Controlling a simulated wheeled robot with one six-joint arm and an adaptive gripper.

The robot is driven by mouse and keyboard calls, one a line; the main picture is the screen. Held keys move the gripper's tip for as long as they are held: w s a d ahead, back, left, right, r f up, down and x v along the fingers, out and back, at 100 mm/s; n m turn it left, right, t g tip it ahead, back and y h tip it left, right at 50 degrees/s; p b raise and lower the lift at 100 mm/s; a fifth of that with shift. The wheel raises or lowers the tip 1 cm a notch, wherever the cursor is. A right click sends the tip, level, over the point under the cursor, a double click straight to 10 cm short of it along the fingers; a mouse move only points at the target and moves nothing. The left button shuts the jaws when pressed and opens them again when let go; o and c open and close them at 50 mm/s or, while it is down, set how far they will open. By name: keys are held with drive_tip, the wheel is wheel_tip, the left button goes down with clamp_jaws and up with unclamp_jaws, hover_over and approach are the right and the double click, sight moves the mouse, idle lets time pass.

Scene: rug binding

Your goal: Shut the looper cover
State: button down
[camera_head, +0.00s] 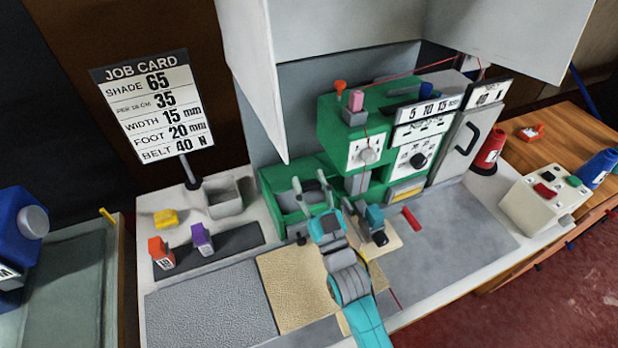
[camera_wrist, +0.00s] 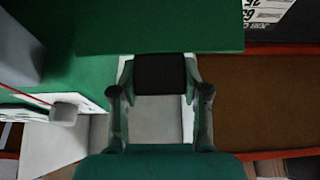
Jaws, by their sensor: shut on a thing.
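The green binding machine (camera_head: 340,125) stands on the worktable. The looper cover appears to be the green part (camera_head: 288,222) at its low left front, beside a greyish recess; its exact angle is hard to tell. My gripper (camera_head: 312,192) is at this part, its fingers pointing toward the machine. In the wrist view, my gripper (camera_wrist: 160,80) is shut on a dark block (camera_wrist: 160,73), which seems to be the cover's grip, just below a broad green surface (camera_wrist: 160,25). My fingers and wrist hide part of the cover in the head view.
A presser foot area with a teal and dark piece (camera_head: 375,222) is right of my gripper. A grey bin (camera_head: 230,200), a purple block (camera_head: 201,238) and an orange block (camera_head: 160,252) stand to the left. A red cylinder (camera_head: 411,219) lies on the right. The grey right tabletop is mostly free.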

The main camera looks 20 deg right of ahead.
drive_tip(key=shift+s+f, duration=0.25)
drive_tip(key=shift+f, duration=0.5)
drive_tip(key=shift+s+f, duration=0.25)
drive_tip(key=shift+f, duration=0.45)
drive_tip(key=shift+s+f, duration=0.25)
drive_tip(key=shift+f, duration=0.5)
drive_tip(key=c, duration=0.5)
unclamp_jaws()
drive_tip(key=shift+c, duration=0.2)
drive_tip(key=shift+r, duration=0.1)
drive_tip(key=shift+s, duration=0.15)
drive_tip(key=s, duration=1.3)
drive_tip(key=shift+f, duration=0.25)
drive_tip(key=shift+c, duration=0.3)
